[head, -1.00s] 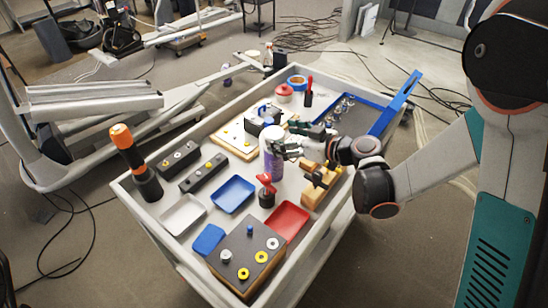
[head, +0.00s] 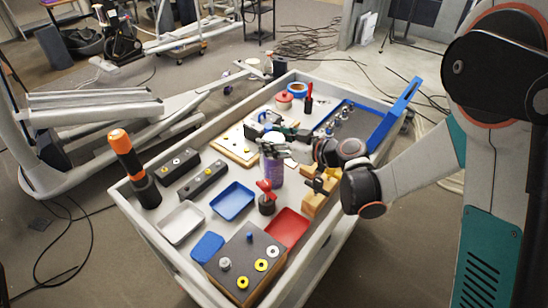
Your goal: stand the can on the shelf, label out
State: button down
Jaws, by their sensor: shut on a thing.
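The can (head: 272,170) is purple with a pale top and stands upright near the middle of the grey cart top. My gripper (head: 275,147) reaches in from the right and is shut on the can near its upper end. The fingers cover part of the can's top. I cannot read the label or tell which way it faces. I cannot tell whether the can's base touches the cart.
A red-handled clamp (head: 266,197) stands just in front of the can, and yellow wooden blocks (head: 318,192) are to its right. Blue (head: 232,201) and red (head: 287,229) trays lie nearer. A blue upright panel (head: 394,107) edges the back right.

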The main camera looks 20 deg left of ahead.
jog(key=shift+r, duration=0.15)
notch_tip(320, 180, up, 19)
jog(key=p, duration=0.7)
jog(key=d+f+m+t+h, duration=0.2)
jog(key=d+m+h, duration=0.1)
jog(key=d, duration=0.9)
jog(key=w+d+f+m+t+h, duration=0.1)
jog(key=d+f+m+t+h, duration=0.1)
jog(key=d, duration=1.1)
jog(key=w+d+f+m+t+h, duration=0.1)
jog(key=d+m+t+h, duration=0.3)
jog(key=d, duration=0.8)
jog(key=shift+d+f+m, duration=0.2)
jog(key=shift+f+m, duration=0.3)
jog(key=shift+f, duration=0.3)
